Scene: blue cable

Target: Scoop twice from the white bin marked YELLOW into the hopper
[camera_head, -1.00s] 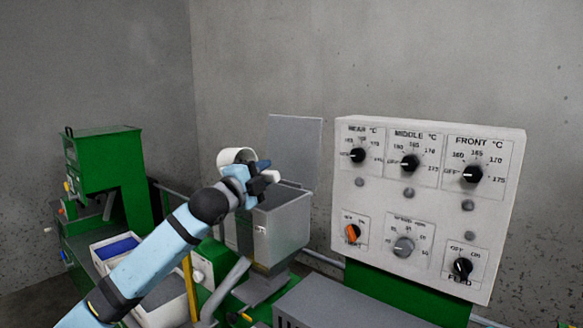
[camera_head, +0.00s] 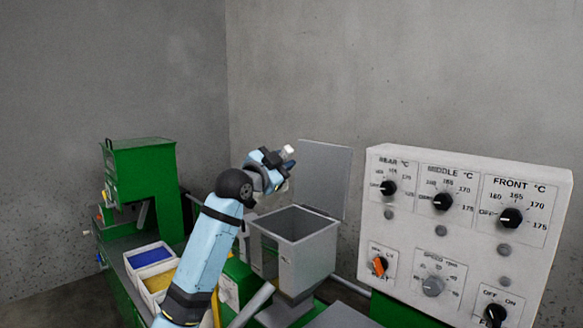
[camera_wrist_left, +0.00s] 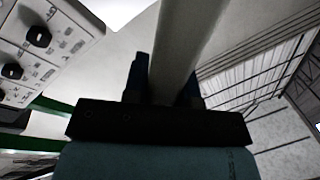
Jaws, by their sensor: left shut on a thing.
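My left gripper (camera_head: 277,160) is raised above and slightly left of the grey metal hopper (camera_head: 309,262). It is shut on the pale scoop handle (camera_wrist_left: 186,45), which runs up between the fingers in the left wrist view. The handle's white end (camera_head: 288,149) shows in the head view. The scoop's cup is hidden, so I cannot tell whether it holds anything. The hopper is open at the top, and its inside looks empty as far as I see. A white bin (camera_head: 148,300) with yellow pellets stands at lower left, partly behind my arm. Its label is not readable. My right gripper is not in view.
A second white bin (camera_head: 127,264) with blue pellets adjoins the yellow one. The hopper's lid (camera_head: 322,182) stands upright behind it. A white control panel (camera_head: 460,225) stands close on the right. A green machine (camera_head: 145,175) is at the left.

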